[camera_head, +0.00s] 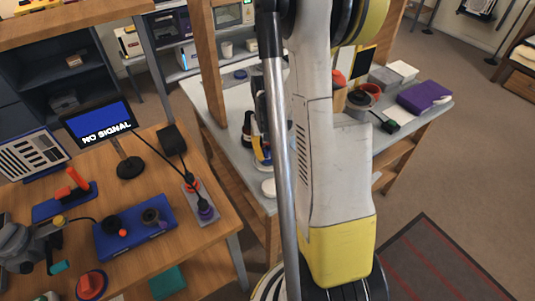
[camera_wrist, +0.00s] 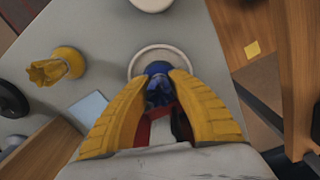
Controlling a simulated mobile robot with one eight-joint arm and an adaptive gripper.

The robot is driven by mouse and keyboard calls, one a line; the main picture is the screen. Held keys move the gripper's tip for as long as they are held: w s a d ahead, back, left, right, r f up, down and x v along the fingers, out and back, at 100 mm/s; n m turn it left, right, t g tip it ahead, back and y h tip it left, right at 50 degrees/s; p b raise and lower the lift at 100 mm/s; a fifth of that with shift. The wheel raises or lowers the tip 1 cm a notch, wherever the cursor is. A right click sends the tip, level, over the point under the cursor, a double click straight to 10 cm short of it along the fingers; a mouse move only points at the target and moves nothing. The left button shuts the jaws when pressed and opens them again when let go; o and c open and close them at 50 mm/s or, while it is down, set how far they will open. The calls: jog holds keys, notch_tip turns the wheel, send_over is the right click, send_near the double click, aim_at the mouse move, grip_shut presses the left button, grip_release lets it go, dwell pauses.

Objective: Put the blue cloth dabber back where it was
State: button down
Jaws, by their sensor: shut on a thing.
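The blue cloth dabber (camera_wrist: 158,84) is between the yellow fingers of my gripper (camera_wrist: 160,78) in the wrist view. The fingers are shut on it, and they hide its sides. Its blue head overlaps a pale round dish (camera_wrist: 137,66) with a raised rim on the grey table. I cannot tell whether the dabber touches the dish or is held above it. In the head view my arm hides most of the gripper and the dabber.
In the wrist view a yellow scalloped holder (camera_wrist: 60,67) stands left of the dish, with a pale blue square (camera_wrist: 88,108) below it. A white round thing (camera_wrist: 153,3) is beyond. A wooden post (camera_wrist: 301,75) rises on the right. A purple box (camera_head: 424,97) lies on the table's far right.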

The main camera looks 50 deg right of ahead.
aim_at(267, 148)
jog(key=c, duration=1.2)
grip_release()
jog(key=shift+c, duration=0.2)
notch_tip(267, 148, up, 12)
jog(key=p, duration=0.5)
jog(key=shift+w+r, duration=0.1)
jog(key=shift+r, duration=0.1)
jog(key=s+a+r+n+t, duration=0.2)
jog(key=a+r, duration=0.2)
jog(key=a, duration=0.4)
jog(key=s+a+r+n+t, duration=0.1)
jog(key=a+r+n+t, duration=0.1)
jog(key=a+r, duration=0.3)
jog(key=s+a+r+n+t, duration=0.2)
jog(key=a+r+t, duration=0.1)
jog(key=a, duration=0.9)
jog(key=shift+s+a+r+n, duration=0.3)
jog(key=shift+s+r, duration=0.05)
jog(key=shift+r, duration=0.3)
